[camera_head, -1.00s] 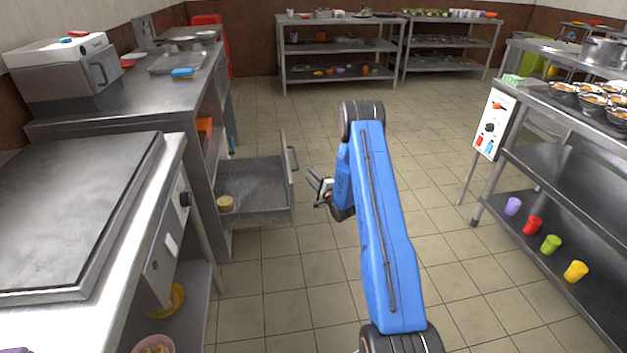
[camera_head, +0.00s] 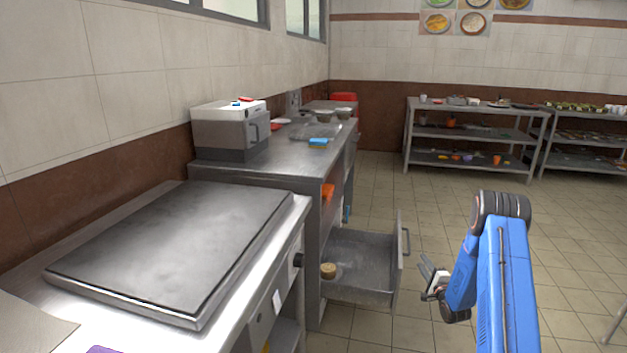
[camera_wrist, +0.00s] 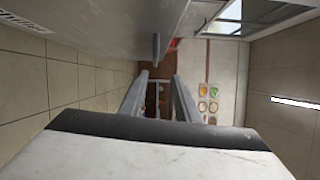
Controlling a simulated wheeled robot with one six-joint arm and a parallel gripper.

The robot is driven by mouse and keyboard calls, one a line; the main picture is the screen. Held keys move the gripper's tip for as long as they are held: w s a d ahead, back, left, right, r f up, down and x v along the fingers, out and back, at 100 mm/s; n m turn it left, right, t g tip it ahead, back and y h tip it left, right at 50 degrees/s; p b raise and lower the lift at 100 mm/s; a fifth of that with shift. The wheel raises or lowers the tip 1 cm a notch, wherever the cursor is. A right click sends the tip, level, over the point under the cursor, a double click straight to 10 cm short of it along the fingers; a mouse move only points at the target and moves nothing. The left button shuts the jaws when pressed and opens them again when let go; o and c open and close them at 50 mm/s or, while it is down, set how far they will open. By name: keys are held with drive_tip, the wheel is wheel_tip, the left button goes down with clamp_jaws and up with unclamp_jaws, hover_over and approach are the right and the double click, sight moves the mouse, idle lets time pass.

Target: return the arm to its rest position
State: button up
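My gripper (camera_head: 430,274) is in the lower right of the head view, at the end of my folded blue arm (camera_head: 503,285). It hangs in the air over the floor, just right of the open drawer's front and apart from it. In the wrist view my gripper (camera_wrist: 159,88) shows two grey fingers spread apart, with nothing between them but the far background. The wrist picture is turned on its side.
An open drawer (camera_head: 360,268) sticks out from the steel counter (camera_head: 290,160), with a small tan item (camera_head: 328,270) in it. A griddle (camera_head: 180,245) fills the left foreground. Shelves (camera_head: 470,140) stand at the back. The tiled floor (camera_head: 580,220) behind my arm is clear.

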drive_tip(key=s+a+r+n+g+h, duration=0.1)
drive_tip(key=s+a+r+n+g, duration=0.15)
drive_tip(key=r, duration=0.55)
drive_tip(key=s+a+r+n+g+h, duration=0.1)
drive_tip(key=s+a+r+n, duration=0.15)
drive_tip(key=r, duration=0.65)
drive_tip(key=s+a+r+n+g, duration=0.2)
drive_tip(key=a+r, duration=0.1)
drive_tip(key=r, duration=0.5)
drive_tip(key=s+a+r+n+g, duration=0.1)
drive_tip(key=s+a+r, duration=0.15)
drive_tip(key=s, duration=0.35)
drive_tip(key=s+a+r+n+g+h, duration=0.1)
drive_tip(key=s+a+r+n, duration=0.1)
drive_tip(key=s+r, duration=0.3)
drive_tip(key=s+a+r+n+g, duration=0.1)
drive_tip(key=s+a+r, duration=0.15)
drive_tip(key=s, duration=0.45)
drive_tip(key=s+a+n+g+y, duration=0.1)
drive_tip(key=s+a, duration=0.4)
drive_tip(key=s, duration=1.3)
drive_tip(key=s+a+n+g, duration=0.4)
drive_tip(key=s+a+n, duration=0.1)
drive_tip(key=s, duration=1.4)
drive_tip(key=shift+s+f+n+y, duration=0.25)
drive_tip(key=shift+n+y, duration=0.15)
drive_tip(key=shift+n, duration=0.4)
